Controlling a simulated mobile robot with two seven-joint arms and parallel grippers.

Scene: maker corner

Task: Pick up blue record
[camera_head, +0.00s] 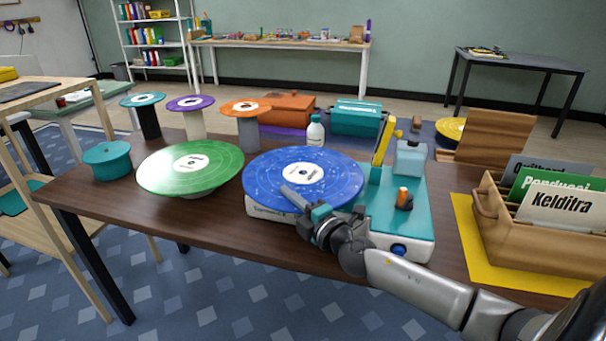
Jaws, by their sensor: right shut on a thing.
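The blue record (275,171), with a white centre label, lies roughly level over the record player (398,210), which has a white and teal body. My right gripper (303,203) is at the record's front edge, shut on its rim. One grey finger lies over the top of the record; the other finger is partly hidden. I cannot tell whether the record touches the platter below. My left gripper is not in view.
A green record (167,170) is on a stand at left, near small records on pedestals and a teal round box (107,160). A white bottle (315,132) stands behind. A wooden crate (520,240) of sleeves stands on a yellow mat at right. Bare tabletop (150,207) shows front left.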

